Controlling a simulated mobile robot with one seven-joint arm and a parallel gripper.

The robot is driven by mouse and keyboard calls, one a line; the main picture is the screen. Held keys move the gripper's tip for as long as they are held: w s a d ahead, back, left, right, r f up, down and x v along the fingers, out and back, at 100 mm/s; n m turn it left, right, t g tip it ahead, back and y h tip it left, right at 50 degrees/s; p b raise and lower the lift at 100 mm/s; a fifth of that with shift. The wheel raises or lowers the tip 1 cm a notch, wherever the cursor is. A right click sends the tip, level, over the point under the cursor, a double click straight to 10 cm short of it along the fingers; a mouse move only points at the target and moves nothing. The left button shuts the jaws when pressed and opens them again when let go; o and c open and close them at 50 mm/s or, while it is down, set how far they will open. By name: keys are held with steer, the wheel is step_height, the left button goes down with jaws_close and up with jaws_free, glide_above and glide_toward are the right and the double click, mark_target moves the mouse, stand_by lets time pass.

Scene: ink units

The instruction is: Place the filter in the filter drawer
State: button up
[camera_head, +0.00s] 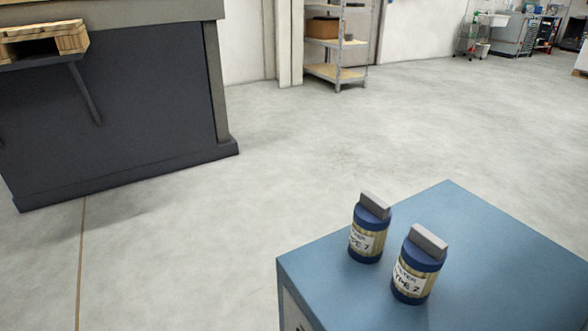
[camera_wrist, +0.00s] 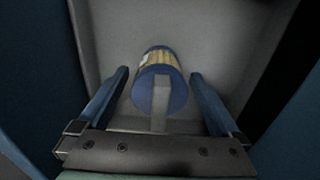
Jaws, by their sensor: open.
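In the wrist view a filter (camera_wrist: 158,62), with a blue cap, a grey grip bar and a yellowish body, sits inside a grey-walled recess (camera_wrist: 205,35) that looks like the filter drawer. My gripper (camera_wrist: 158,74) is open, with one finger on each side of the filter and a visible gap to both. The filter's lower end is hidden. In the head view two similar filters, a farther one (camera_head: 367,241) and a nearer one (camera_head: 411,282), stand upright on a blue cabinet, with "TYPE 7" on their labels. My gripper does not show in the head view.
The blue cabinet top (camera_head: 490,250) is bare to the right of its filters. A dark counter (camera_head: 110,130) with a wooden pallet (camera_head: 70,38) stands at the left. Shelving (camera_head: 335,72) stands at the back. The floor between is clear. Dark blue surfaces flank the recess in the wrist view.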

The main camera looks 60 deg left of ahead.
steer(key=shift+r, duration=0.1)
step_height(320, 180, up, 12)
steer(key=p, duration=0.7)
steer(key=shift+r, duration=0.1)
